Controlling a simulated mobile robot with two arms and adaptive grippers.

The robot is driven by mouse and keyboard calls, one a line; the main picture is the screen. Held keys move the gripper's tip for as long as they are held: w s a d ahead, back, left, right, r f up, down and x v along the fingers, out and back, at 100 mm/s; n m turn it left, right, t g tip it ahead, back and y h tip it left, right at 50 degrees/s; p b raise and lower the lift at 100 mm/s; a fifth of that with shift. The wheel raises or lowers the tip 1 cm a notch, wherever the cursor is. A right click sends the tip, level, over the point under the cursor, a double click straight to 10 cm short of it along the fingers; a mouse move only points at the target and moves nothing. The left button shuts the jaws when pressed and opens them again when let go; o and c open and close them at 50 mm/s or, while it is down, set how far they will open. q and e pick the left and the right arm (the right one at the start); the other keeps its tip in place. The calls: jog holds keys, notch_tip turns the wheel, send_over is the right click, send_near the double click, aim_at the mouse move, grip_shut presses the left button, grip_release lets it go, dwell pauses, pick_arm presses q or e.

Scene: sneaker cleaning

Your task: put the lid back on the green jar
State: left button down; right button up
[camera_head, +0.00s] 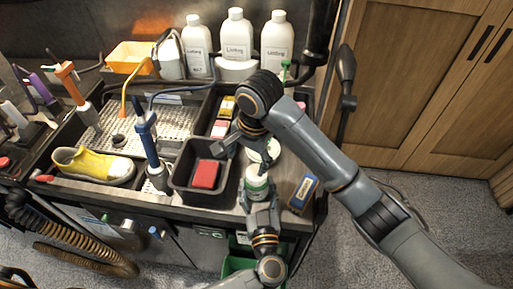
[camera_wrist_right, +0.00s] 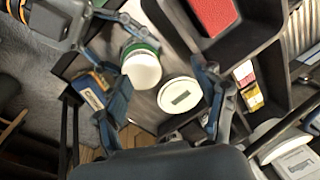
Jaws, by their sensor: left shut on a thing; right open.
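The green jar (camera_head: 257,184) is white with a green band and stands upright near the counter's front edge. My left gripper (camera_head: 259,199) is shut on it from the front; the right wrist view also shows the jar (camera_wrist_right: 142,68) and left gripper (camera_wrist_right: 122,38). A round white lid (camera_wrist_right: 179,95) with a grey label lies flat on the counter, apart from the jar. The lid (camera_head: 266,150) is partly hidden by my right arm in the head view. My right gripper (camera_wrist_right: 163,90) is open above the lid, its fingers on either side in the picture, apparently not touching it.
A black tray (camera_head: 177,190) with a red block (camera_head: 206,174) stands left of the jar. A blue and yellow box (camera_head: 302,192) lies to its right. White bottles (camera_head: 237,35) stand at the back. A yellow shoe (camera_head: 92,165) lies at left.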

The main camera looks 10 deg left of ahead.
jog(key=n, duration=0.5)
jog(key=r+n, duration=0.1)
jog(key=n, duration=0.5)
jog(key=shift+r+n, duration=0.15)
jog(key=shift+n, duration=0.15)
jog(key=n, duration=0.4)
jog(key=shift+d+r+n+h, duration=0.1)
jog(key=shift+r+n+h, duration=0.1)
jog(key=shift+n+h, duration=0.1)
jog(key=n, duration=0.4)
jog(key=shift+d+r+n, duration=0.1)
jog(key=shift+r+n, duration=0.15)
jog(key=shift+n, duration=0.05)
jog(key=n, duration=0.4)
jog(key=shift+d+r, duration=0.15)
jog(key=shift+r, duration=0.05)
jog(key=n, duration=0.6)
jog(key=shift+d+r+n+g+h, duration=0.3)
jog(key=shift+n, duration=0.1)
jog(key=n, duration=0.4)
jog(key=shift+d+r, duration=0.15)
jog(key=shift+d, duration=0.1)
jog(key=n, duration=0.4)
jog(key=shift+d+r+n, duration=0.2)
jog(key=shift+d+n, duration=0.05)
jog(key=shift+n, duration=0.15)
